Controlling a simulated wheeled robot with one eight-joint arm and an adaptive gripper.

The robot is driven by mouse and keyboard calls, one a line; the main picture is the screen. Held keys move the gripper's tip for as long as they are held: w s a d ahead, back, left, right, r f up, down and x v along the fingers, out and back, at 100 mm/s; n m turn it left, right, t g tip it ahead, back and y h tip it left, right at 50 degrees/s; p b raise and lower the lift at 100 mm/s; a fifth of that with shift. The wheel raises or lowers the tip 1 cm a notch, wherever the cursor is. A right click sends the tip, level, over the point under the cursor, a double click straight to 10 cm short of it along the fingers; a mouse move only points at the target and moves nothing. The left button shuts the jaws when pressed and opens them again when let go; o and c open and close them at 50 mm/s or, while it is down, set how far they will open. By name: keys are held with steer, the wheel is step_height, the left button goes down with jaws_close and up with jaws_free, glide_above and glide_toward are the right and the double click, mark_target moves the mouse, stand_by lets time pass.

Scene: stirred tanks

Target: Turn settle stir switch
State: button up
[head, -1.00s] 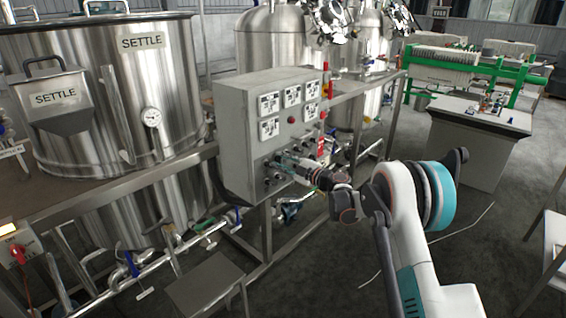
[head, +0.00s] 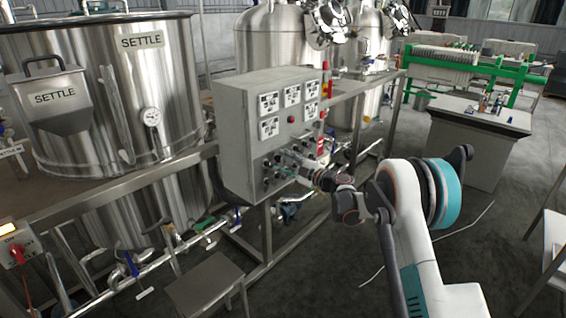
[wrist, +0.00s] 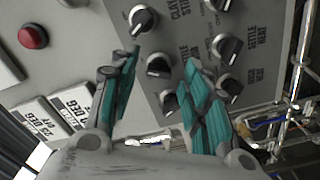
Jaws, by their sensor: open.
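The grey control box (head: 250,120) carries rows of black rotary switches on its lower front, and these also show in the wrist view. My gripper (head: 287,166) is at this lower part. In the wrist view my gripper (wrist: 160,72) is open, with its teal-padded fingers spread on either side of a black switch (wrist: 158,67). Another black switch (wrist: 168,103) shows partly beside the right finger. A label reading settle heat (wrist: 258,42) is by a switch on the right (wrist: 229,50). I cannot make out which switch is the settle stir one, and contact is unclear.
A red button (wrist: 33,36) is on the panel's upper left in the wrist view. A steel settle tank (head: 165,85) stands left of the box. A metal stool (head: 210,285) is below, and pipes run under the frame.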

steer(key=v, duration=1)
steer(key=shift+s+d, duration=0.3)
steer(key=s+d+r+m+t+h, duration=0.2)
steer(key=d+r+m+t+h, duration=0.3)
steer(key=r, duration=0.7)
steer(key=s+d+r+m+t+h, duration=0.1)
steer(key=d+r+m+t+h, duration=0.25)
steer(key=d+r+m, duration=0.6)
steer(key=s+d+r+h, duration=0.3)
steer(key=s+r+h, duration=0.2)
steer(key=s+r, duration=0.1)
steer(key=s+d+f+m+g+h, duration=0.1)
steer(key=s+d+m+g+h, duration=0.25)
steer(key=s, duration=0.45)
steer(key=s+a+f+m+g+y, duration=0.1)
steer(key=s+f+g, duration=0.2)
steer(key=s+f, duration=0.3)
steer(key=s+a+f+m+g+y, duration=0.1)
steer(key=s+f+g, duration=0.2)
steer(key=s, duration=1.2)
steer(key=s+a+f+m+g, duration=0.1)
steer(key=s+f+m+g, duration=0.1)
steer(key=s+f, duration=0.7)
steer(key=s+g, duration=0.1)
steer(key=s, duration=0.1)
steer(key=shift+s+a+y, duration=0.2)
steer(key=shift+s+y, duration=0.15)
steer(key=shift+y, duration=0.05)
